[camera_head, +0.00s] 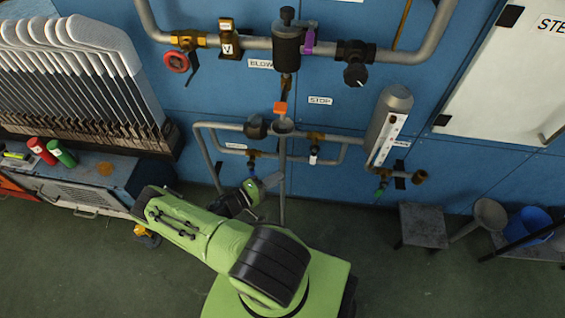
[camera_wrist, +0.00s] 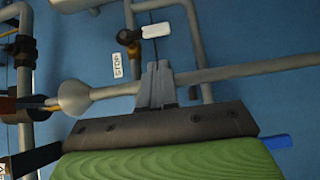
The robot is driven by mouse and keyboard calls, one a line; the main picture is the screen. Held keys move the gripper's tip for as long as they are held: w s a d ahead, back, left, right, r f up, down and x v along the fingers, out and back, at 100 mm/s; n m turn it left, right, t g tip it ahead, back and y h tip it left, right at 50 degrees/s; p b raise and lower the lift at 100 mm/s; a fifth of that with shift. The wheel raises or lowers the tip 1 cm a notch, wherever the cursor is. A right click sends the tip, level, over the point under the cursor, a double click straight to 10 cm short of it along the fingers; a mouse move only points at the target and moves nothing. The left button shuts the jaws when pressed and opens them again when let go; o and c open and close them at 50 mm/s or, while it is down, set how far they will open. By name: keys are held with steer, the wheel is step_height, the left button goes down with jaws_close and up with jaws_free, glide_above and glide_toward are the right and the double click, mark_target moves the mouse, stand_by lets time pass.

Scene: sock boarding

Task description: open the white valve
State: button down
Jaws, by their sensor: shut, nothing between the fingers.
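The white valve is a small white handle (camera_head: 314,157) on the lower pipe loop on the blue wall, just right of the vertical drain pipe. In the wrist view the white handle (camera_wrist: 156,31) is at the top centre on a brass and black body, pointing right. My gripper (camera_head: 275,180) is left of and below the white valve in the head view. In the wrist view its fingertips (camera_wrist: 157,75) are together and empty, and they overlap the drain pipe in the picture. I cannot tell whether they touch the pipe. The gripper is apart from the white handle.
The drain pipe (camera_head: 283,185) and its funnel (camera_head: 284,126) stand close to my gripper. A blue handle (camera_head: 251,169) is just left, an orange one (camera_head: 280,107) above. A grey cylinder (camera_head: 389,125) with a green handle (camera_head: 380,190) is at right. The sock-form rack (camera_head: 75,70) is at left.

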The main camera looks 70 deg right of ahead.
mark_target(314, 155)
steer(key=shift+f, duration=0.15)
steer(key=b+x, duration=0.2)
steer(key=x, duration=0.8)
stand_by(0.4)
